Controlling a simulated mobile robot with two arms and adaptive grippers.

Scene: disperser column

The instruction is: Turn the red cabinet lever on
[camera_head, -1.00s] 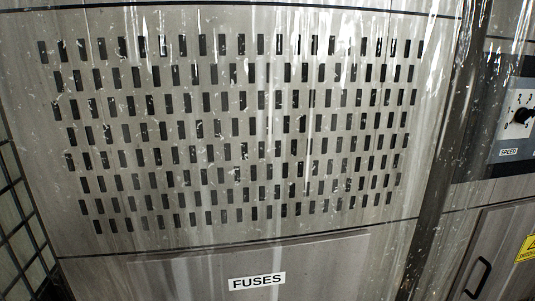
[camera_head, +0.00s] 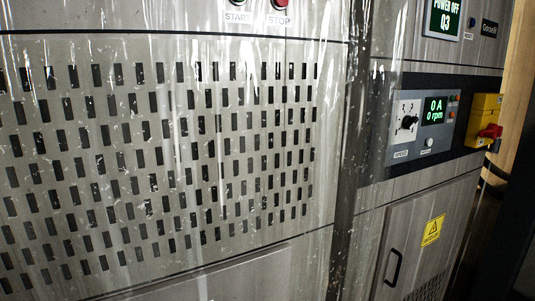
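The red lever (camera_head: 490,131) sits on a yellow switch box (camera_head: 484,118) at the right side of the metal cabinet (camera_head: 420,190). It sticks out towards the right edge of the cabinet, and I cannot tell its exact setting. Beside it, a green display (camera_head: 438,111) reads 0 A and 0 rpm. Neither of my grippers shows in the head view.
A speed knob (camera_head: 407,122) is left of the display. A START button and a red STOP button (camera_head: 281,4) are at the top. A lower door has a black handle (camera_head: 393,268) and a yellow warning label (camera_head: 433,230). A clear plastic sheet hangs in front of the slotted panel (camera_head: 165,150).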

